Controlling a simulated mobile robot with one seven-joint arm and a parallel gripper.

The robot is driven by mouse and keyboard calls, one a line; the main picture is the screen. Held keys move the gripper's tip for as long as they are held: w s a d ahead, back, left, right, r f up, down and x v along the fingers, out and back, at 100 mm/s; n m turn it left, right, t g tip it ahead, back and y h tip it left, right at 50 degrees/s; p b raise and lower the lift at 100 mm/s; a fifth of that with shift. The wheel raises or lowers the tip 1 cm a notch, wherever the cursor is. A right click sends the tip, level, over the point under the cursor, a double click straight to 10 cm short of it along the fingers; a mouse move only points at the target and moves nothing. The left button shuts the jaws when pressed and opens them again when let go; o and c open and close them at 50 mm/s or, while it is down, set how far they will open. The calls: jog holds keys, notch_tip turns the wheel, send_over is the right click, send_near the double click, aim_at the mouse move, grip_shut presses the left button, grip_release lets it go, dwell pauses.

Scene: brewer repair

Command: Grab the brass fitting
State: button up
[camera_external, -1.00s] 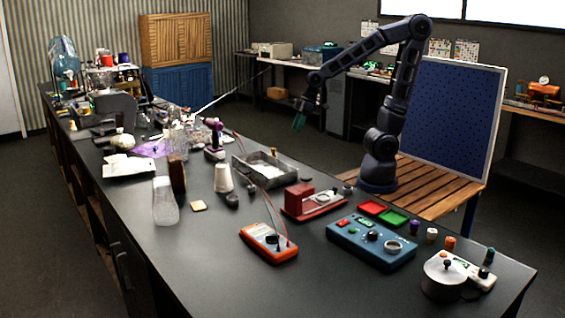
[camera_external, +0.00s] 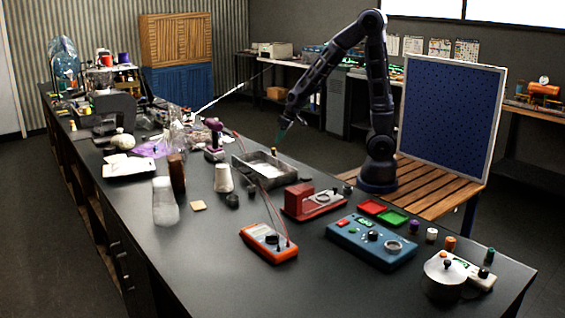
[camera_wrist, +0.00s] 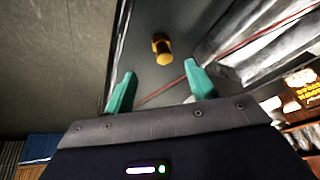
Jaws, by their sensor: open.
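The brass fitting (camera_wrist: 162,48) is a small yellow-gold piece standing on the dark bench top in the wrist view, ahead of my fingertips and roughly between them. In the external view the brass fitting (camera_external: 274,151) is tiny, near the bench's far edge beside the metal tray. My gripper (camera_wrist: 160,82) has two teal fingers spread apart with nothing between them. In the external view my gripper (camera_external: 281,135) hangs above and slightly right of the fitting, apart from it.
The grey metal tray (camera_external: 288,176) lies close beside the fitting. A red-based device (camera_external: 307,203) and an orange multimeter (camera_external: 268,243) with red leads stand nearer the camera. A purple tool (camera_external: 214,140) stands to the left. A red lead (camera_wrist: 262,36) crosses the wrist view.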

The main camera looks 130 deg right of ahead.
aim_at(274, 149)
jog(key=shift+x, duration=4.05)
jog(key=shift+w+a, duration=0.1)
jog(key=shift+w, duration=0.1)
jog(key=c, duration=1.1)
jog(key=shift+r, duration=0.2)
